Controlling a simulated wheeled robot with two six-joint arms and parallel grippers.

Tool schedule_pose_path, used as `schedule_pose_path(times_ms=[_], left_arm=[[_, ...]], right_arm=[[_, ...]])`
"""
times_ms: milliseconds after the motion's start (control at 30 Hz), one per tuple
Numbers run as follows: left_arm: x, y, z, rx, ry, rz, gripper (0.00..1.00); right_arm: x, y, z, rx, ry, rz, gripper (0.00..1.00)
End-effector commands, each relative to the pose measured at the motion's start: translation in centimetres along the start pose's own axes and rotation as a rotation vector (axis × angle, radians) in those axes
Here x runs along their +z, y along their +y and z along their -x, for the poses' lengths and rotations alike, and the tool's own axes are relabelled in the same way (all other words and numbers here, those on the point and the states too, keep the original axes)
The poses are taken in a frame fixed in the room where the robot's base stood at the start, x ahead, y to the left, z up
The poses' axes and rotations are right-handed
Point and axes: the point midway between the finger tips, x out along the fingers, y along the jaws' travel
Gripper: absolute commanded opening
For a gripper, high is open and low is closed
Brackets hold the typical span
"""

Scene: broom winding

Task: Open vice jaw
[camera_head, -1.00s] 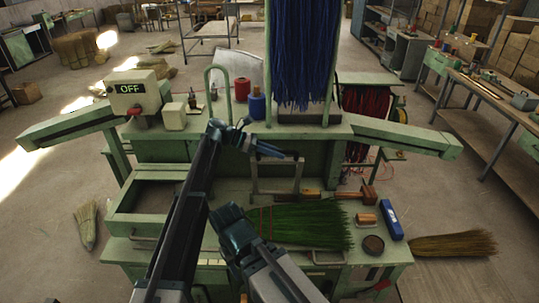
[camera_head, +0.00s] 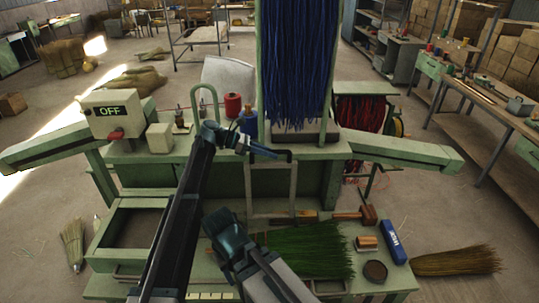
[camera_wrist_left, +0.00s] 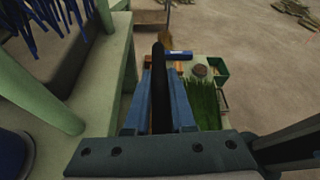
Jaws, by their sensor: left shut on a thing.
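A grey upright metal frame (camera_head: 248,190), which looks like the vice jaw, stands at the middle of the green bench front. My left gripper (camera_head: 268,150) is at its top edge, with its blue fingers closed around a black bar. In the left wrist view the black bar (camera_wrist_left: 159,88) lies between the two blue fingers. How the bar joins the frame is hidden. My right gripper (camera_head: 222,232) hangs low in front of the bench, left of the green broom bristles (camera_head: 310,252); its fingertips are not clear.
Blue fibres (camera_head: 297,60) hang above the bench. A box reading OFF (camera_head: 112,112) stands at the left. A mallet (camera_head: 366,214), a blue object (camera_head: 393,242) and a round tin (camera_head: 375,270) lie on the lower shelf. An open drawer (camera_head: 108,222) is at the left.

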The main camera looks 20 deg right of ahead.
Motion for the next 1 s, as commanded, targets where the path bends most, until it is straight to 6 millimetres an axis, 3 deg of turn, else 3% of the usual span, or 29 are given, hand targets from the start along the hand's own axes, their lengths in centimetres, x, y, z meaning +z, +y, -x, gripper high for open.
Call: schedule_pose_path(times_ms=[533,567,700,1000], left_arm=[[0.15,0.27,-0.01,-0.002,-0.004,-0.002,0.0],[0.15,0.27,-0.01,-0.002,-0.004,-0.002,0.26],[0.14,0.28,0.0,-0.002,-0.003,-0.002,0.51],[0.12,0.29,0.05,-0.001,-0.002,-0.001,0.52]], right_arm=[[-0.01,0.0,0.02,0.0,0.0,0.0,0.5],[-0.01,0.0,0.02,0.0,0.0,0.0,0.5],[-0.01,0.0,0.02,0.0,0.0,0.0,0.5],[-0.01,0.0,0.04,0.0,0.0,0.0,0.5]])
